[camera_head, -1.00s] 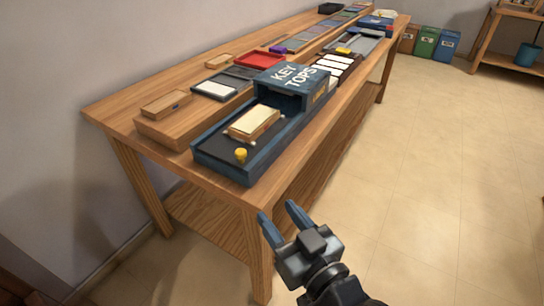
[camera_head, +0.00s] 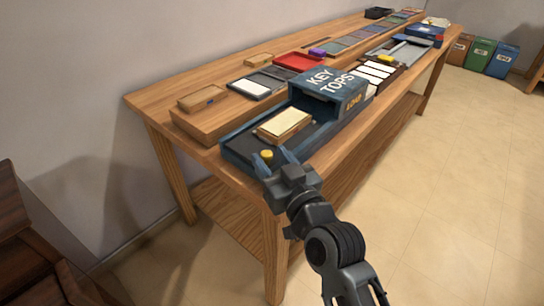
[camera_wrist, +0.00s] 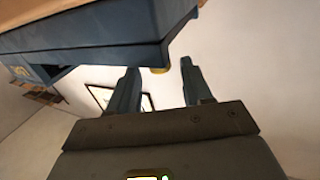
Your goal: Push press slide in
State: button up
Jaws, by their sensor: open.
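The blue press (camera_head: 330,88), lettered "KEY TOPS" and "LOAD", stands at the near end of the wooden bench. Its dark slide (camera_head: 245,147) is out at the front, with a cream-topped wooden block (camera_head: 284,125) lying on it outside the housing. A yellow knob (camera_head: 267,155) is near the slide's front end. My gripper (camera_head: 274,165) is open and empty, close to the knob at the slide's near end. In the wrist view the knob (camera_wrist: 160,70) shows between the fingertips (camera_wrist: 159,66), below a blue edge (camera_wrist: 80,37). I cannot tell whether they touch.
A wooden block (camera_head: 203,98) lies on a raised wooden shelf left of the press. A tray with a white pad (camera_head: 250,87), a red tray (camera_head: 298,62) and white keys (camera_head: 376,73) sit farther back. The floor (camera_head: 440,200) right of the bench is clear.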

jog(key=shift+w+a, duration=0.1)
jog(key=shift+w, duration=0.05)
grip_shut()
dwell(0.4)
